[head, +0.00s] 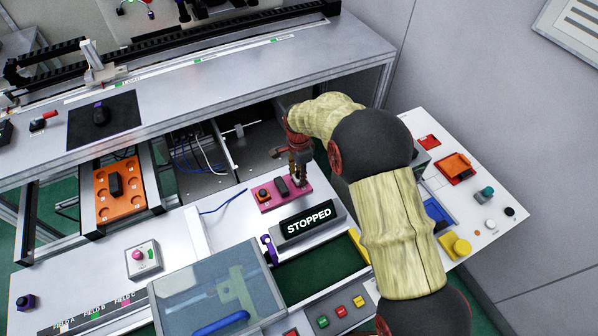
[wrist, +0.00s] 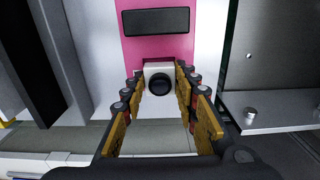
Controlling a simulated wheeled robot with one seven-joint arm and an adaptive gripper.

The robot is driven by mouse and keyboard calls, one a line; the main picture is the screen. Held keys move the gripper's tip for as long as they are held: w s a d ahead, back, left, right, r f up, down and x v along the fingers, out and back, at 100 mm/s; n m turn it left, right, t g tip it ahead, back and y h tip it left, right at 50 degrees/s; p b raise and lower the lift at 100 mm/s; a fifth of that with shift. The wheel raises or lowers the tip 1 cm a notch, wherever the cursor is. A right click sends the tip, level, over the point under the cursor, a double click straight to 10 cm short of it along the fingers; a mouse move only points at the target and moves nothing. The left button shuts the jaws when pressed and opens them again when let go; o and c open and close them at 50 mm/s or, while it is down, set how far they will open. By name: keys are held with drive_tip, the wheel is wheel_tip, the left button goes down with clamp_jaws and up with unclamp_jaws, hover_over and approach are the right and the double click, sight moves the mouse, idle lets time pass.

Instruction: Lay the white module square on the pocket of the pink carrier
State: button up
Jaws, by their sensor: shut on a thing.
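The pink carrier (head: 270,207) lies on the white bench behind the STOPPED sign. It also shows in the wrist view (wrist: 157,50). My gripper (head: 300,180) points down over the carrier's right end. In the wrist view my gripper (wrist: 160,88) is shut on the white module (wrist: 150,69), a pale block with a round black lens. The module overlaps the near end of the carrier there; I cannot tell whether it touches or hovers. In the head view the fingers hide the module.
An orange block with a dark round top (head: 263,195) and a dark block (head: 282,186) sit on the carrier's left and middle. The STOPPED sign (head: 308,220) stands close in front. A grey metal plate (wrist: 275,115) is at right in the wrist view.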

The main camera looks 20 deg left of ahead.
drive_tip(key=shift+f, duration=0.6)
drive_tip(key=shift+f, duration=0.25)
drive_tip(key=shift+s+d+f+b, duration=0.2)
drive_tip(key=shift+f+b, duration=0.2)
drive_tip(key=shift+f, duration=0.15)
idle(0.4)
drive_tip(key=o, duration=1.2)
drive_tip(key=shift+f, duration=0.2)
drive_tip(key=shift+o, duration=0.2)
drive_tip(key=shift+r, duration=0.2)
drive_tip(key=shift+w+r, duration=0.1)
drive_tip(key=shift+r, duration=0.3)
wheel_tip(320, 180, up, 12)
drive_tip(key=shift+w+a+f, duration=0.1)
drive_tip(key=shift+a+f, duration=0.05)
drive_tip(key=shift+f, duration=0.1)
